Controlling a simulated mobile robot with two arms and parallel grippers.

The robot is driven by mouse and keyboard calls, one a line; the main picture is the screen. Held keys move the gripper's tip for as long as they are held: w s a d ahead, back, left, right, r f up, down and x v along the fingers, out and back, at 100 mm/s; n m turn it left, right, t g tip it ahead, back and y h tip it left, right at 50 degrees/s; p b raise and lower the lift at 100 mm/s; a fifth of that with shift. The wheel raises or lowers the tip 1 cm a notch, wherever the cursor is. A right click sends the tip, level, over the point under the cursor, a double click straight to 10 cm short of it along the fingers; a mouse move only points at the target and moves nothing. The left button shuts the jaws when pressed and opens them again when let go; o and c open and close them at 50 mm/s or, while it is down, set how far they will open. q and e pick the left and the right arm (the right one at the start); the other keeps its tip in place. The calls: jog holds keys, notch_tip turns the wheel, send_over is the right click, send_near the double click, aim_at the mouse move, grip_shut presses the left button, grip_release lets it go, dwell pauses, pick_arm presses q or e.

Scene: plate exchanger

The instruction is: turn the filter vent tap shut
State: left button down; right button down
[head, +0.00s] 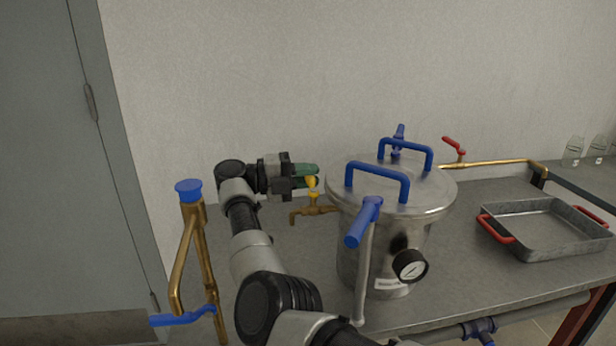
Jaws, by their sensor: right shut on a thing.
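The filter is a steel pot (352,255) with a lid, standing on the grey bench. A small brass tap (317,210) with a yellow handle (311,181) sticks out from its left side near the top, its spout bent downward. I take this to be the vent tap. My right gripper (308,175) reaches in from the left, just above the tap, and its green fingers are shut on the yellow handle. The fingers partly hide the handle, so its exact angle is hard to tell. My left gripper is not in view.
The filter lid has blue handles (378,170) and blue clamp levers (364,222); a gauge (410,265) is on its front. Brass pipework (207,270) with blue fittings stands left. A red-handled metal tray (545,229) is right. A red-levered brass pipe (497,163) runs behind.

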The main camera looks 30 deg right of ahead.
jog(key=c, duration=1.1)
grip_release()
